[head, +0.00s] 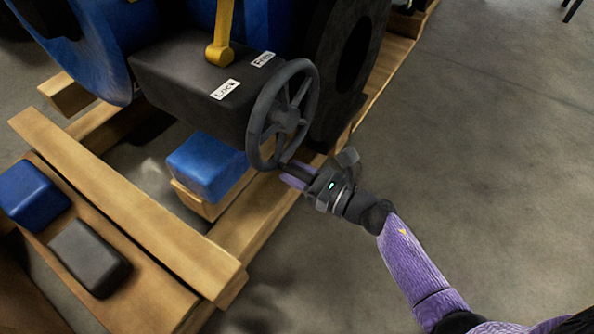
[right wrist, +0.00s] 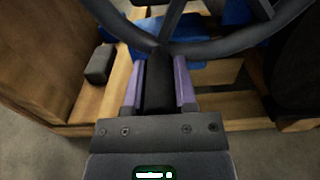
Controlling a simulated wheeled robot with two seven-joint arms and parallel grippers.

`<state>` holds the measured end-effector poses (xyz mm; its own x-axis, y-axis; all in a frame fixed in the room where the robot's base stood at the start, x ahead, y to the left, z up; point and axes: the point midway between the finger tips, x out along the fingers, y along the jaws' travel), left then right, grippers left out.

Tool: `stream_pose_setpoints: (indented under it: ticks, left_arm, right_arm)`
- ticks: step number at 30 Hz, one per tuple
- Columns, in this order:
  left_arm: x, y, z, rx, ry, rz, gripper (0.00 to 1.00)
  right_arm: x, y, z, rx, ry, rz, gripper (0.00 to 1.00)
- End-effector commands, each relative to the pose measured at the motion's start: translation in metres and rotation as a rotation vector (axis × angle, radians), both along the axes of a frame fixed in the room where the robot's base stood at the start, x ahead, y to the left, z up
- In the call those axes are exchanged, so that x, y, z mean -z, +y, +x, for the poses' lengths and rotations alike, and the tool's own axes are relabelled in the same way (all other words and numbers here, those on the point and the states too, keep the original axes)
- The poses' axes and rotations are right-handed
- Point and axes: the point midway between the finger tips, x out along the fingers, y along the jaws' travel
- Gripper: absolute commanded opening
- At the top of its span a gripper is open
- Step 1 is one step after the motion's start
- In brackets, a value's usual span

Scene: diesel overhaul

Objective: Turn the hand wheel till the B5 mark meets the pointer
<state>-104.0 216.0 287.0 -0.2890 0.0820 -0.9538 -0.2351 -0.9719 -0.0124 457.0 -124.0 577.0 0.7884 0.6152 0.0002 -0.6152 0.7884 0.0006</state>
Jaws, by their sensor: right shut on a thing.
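The dark grey spoked hand wheel (head: 283,115) stands at the front of a black housing on the engine stand. My right gripper (head: 292,173) is at the bottom of the wheel's rim. Its purple fingers are shut on the wheel's dark handle (right wrist: 159,82), which sticks out from the rim. The rim (right wrist: 215,46) passes just beyond the fingertips in the right wrist view. I cannot make out the B5 mark or the pointer in either view. My left gripper is not in view.
A yellow lever (head: 222,35) stands on the black housing (head: 185,85), beside the "Lock" label (head: 225,89) and the "Free" label (head: 263,59). Blue blocks (head: 208,165) and a dark block (head: 89,257) lie among wooden beams (head: 130,205).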

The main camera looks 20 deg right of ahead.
Motion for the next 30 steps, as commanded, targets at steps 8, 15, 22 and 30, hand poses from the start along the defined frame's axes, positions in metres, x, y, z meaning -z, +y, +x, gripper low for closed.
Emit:
stream_pose_setpoints:
  ticks: [8, 15, 22, 30]
  left_arm:
    - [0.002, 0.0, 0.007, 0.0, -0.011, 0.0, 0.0]
    - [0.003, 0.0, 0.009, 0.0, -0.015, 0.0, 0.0]
    - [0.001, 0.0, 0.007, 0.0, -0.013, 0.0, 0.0]
    - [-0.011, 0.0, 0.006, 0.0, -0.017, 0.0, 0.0]
  right_arm:
    - [0.001, 0.0, -0.001, -0.002, 0.001, 0.0, 0.0]
    - [0.001, 0.001, -0.001, -0.002, 0.002, 0.001, 0.0]
    - [0.0, 0.001, -0.001, -0.002, 0.008, 0.009, 0.0]
    - [-0.009, 0.009, -0.007, -0.003, 0.078, 0.098, 0.0]
